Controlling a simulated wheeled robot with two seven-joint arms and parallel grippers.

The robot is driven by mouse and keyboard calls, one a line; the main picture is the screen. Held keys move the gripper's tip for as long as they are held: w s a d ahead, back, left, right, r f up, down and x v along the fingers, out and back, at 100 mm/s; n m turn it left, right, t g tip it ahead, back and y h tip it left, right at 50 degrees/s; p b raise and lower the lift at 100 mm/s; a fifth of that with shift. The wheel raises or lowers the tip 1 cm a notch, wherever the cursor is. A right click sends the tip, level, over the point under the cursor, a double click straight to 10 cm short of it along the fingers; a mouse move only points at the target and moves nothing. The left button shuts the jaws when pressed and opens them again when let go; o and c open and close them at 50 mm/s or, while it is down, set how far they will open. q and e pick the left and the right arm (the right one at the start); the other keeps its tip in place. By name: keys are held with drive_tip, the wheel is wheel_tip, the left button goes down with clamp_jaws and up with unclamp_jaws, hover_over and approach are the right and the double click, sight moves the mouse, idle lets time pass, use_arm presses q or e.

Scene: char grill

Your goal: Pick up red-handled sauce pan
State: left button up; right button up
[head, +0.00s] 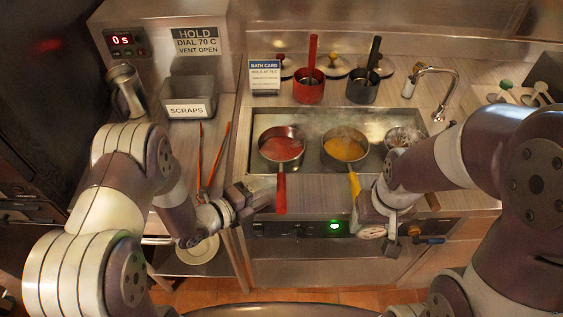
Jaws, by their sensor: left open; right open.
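The red-handled sauce pan (282,145) holds red sauce and sits in the left part of the sunken bath. Its red handle (281,195) points toward me over the front edge. My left gripper (264,194) is open just left of this handle, its fingers pointing at it; I cannot tell whether they touch. My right gripper (384,240) is open at the front right, near the lower end of the yellow handle (355,187).
A pan with yellow sauce (345,147) sits right of the red one. Behind stand a red pot (309,90) with an upright red handle and a dark pot (362,91). A faucet (440,90) is at the right. Red tongs (219,155) lie left of the bath.

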sight(281, 183)
use_arm(q)
drive_tip(key=p+x, duration=0.1)
drive_tip(key=x, duration=0.4)
drive_tip(key=shift+w+d+f, duration=0.15)
drive_tip(key=shift+w+d, duration=0.15)
drive_tip(key=shift+d, duration=0.05)
drive_tip(key=shift+s, duration=0.1)
clamp_jaws()
idle(0.8)
